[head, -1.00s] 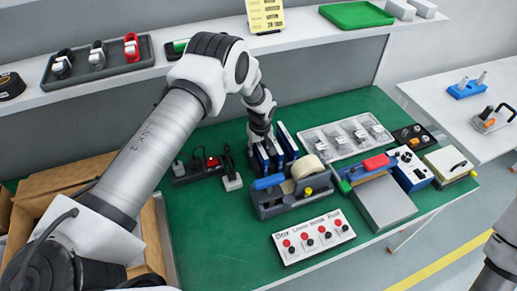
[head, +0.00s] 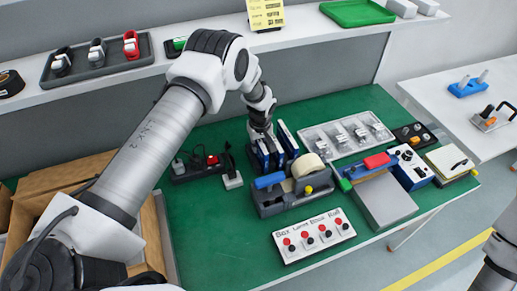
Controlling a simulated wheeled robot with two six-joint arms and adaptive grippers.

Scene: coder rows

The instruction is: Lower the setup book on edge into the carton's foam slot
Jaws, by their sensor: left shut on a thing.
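Several blue-and-white setup books (head: 288,138) stand on edge in a close row on the green table, behind the tape dispenser. My left gripper (head: 262,145) points down at the left part of this row and is shut on a setup book. Its fingers and the book's lower part are partly hidden, so I cannot tell whether the book is clear of the table. The open brown carton (head: 60,178) is at the lower left, largely covered by my left arm. Its foam slot is not visible. My right gripper is out of view.
A tape dispenser (head: 308,172) stands just in front of the books. A black power strip (head: 192,168) and a white plug (head: 232,181) lie to their left. A button box (head: 313,237) is near the front edge. A clear tray (head: 345,135) lies right; bare green table lies front left.

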